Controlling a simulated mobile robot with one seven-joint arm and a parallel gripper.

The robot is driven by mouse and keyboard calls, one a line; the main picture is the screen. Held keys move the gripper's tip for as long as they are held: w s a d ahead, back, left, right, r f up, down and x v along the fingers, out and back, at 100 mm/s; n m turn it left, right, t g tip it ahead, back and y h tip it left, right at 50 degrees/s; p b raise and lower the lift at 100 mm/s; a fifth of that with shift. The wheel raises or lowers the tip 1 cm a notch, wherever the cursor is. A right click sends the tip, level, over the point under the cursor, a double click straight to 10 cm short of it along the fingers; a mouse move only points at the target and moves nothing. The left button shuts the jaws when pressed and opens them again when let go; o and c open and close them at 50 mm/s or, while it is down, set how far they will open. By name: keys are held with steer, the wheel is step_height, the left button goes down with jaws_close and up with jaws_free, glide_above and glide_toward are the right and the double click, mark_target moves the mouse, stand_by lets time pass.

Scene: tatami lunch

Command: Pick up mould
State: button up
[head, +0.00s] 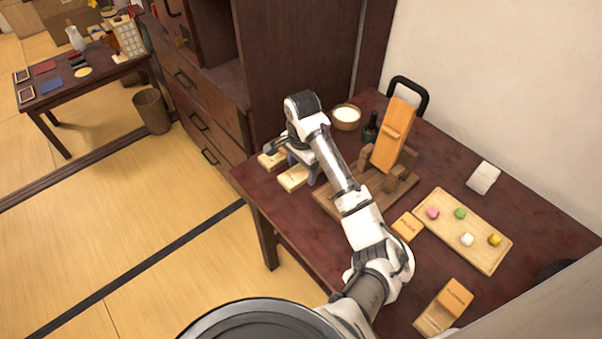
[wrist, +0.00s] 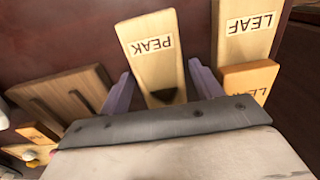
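Several pale wooden moulds lie on the dark red table. In the wrist view, a mould labelled PEAK (wrist: 158,68) lies between my gripper's (wrist: 160,78) two purple fingers. The fingers are apart, with a narrow gap on either side of it. A dark hollow shows on it, and its near end is hidden by my gripper. To its right lies a mould labelled LEAF (wrist: 240,50), with an orange-tinted labelled piece (wrist: 245,77) at its near end. In the head view, my gripper (head: 303,170) is low over two moulds, the nearer one (head: 292,179) beside the fingers.
A wooden board (head: 335,205) with a tilted slab (head: 393,135) stands right of my gripper. A dark bottle (head: 370,127) and a bowl (head: 346,117) are behind. A tray (head: 480,237) with coloured sweets and labelled blocks (head: 407,226) lie further right.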

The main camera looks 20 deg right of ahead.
steer(key=c, duration=0.8)
steer(key=shift+o, duration=0.2)
